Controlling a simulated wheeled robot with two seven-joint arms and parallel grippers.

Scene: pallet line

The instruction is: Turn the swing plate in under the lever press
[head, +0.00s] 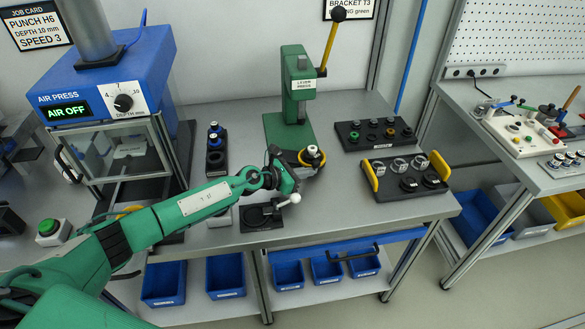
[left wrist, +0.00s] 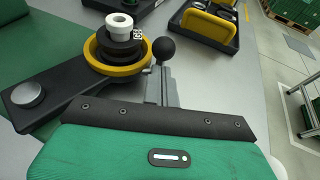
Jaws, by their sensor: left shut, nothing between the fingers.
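The green lever press (head: 299,85) stands at the back of the bench, with its yellow lever (head: 330,45) raised and ending in a black knob. The swing plate (left wrist: 55,88) is a dark arm with a round metal pivot; its yellow-ringed seat (head: 311,157) sits out in front of the press, not under its head. A black and white stacked part (left wrist: 120,38) stands in the seat. A black ball knob (left wrist: 163,50) is beside the ring. My left gripper (head: 303,174) is shut and empty, its fingers (left wrist: 163,82) close by the knob; contact is unclear. The right gripper is not in view.
Two dark trays, one with coloured rings (head: 372,134) and one with yellow handles (head: 405,174), stand to the right. A black fixture (head: 258,217) lies at the front edge. The blue air press (head: 108,90) is at left. The front right bench top is clear.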

